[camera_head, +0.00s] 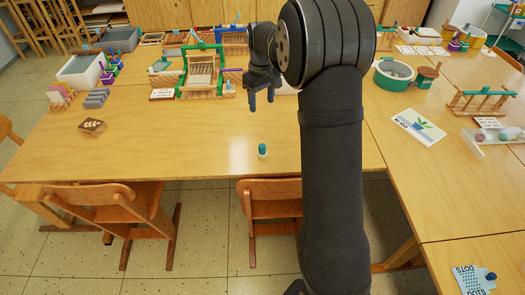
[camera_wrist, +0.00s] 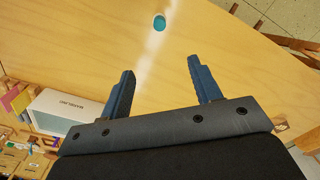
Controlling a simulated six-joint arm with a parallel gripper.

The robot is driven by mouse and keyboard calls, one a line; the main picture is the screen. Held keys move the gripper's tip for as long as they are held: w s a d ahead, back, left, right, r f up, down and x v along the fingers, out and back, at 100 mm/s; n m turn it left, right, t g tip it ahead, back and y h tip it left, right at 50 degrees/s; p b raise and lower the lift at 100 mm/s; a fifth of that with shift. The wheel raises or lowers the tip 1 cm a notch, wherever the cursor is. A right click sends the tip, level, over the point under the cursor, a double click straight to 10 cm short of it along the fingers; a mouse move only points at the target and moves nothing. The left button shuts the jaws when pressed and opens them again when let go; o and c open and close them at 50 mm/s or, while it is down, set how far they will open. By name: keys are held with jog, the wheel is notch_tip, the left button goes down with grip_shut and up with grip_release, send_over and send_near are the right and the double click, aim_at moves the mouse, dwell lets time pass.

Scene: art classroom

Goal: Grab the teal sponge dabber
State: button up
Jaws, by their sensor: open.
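The teal sponge dabber (camera_head: 262,150) stands upright on the wooden table near its front edge, with a teal top and a pale lower part. In the wrist view the dabber (camera_wrist: 159,22) shows from above as a round teal top near the upper edge, beyond the fingertips. My gripper (camera_head: 261,106) is above the table, apart from the dabber and behind it in the head view. Its two blue fingers (camera_wrist: 160,66) are spread, with only bare table between them.
The wooden table (camera_head: 190,145) is clear around the dabber. A small brown block (camera_head: 92,126) lies at the left. A wooden loom (camera_head: 203,72) and other craft things stand along the back. Chairs (camera_head: 270,200) stand at the front edge. A plant card (camera_head: 418,127) lies at the right.

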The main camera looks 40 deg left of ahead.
jog(key=m, duration=3.3)
send_over(262, 146)
notch_tip(262, 146, down, 7)
notch_tip(262, 146, down, 16)
jog(key=shift+a+f, duration=0.1)
jog(key=c, duration=1.1)
jog(key=shift+o, duration=0.2)
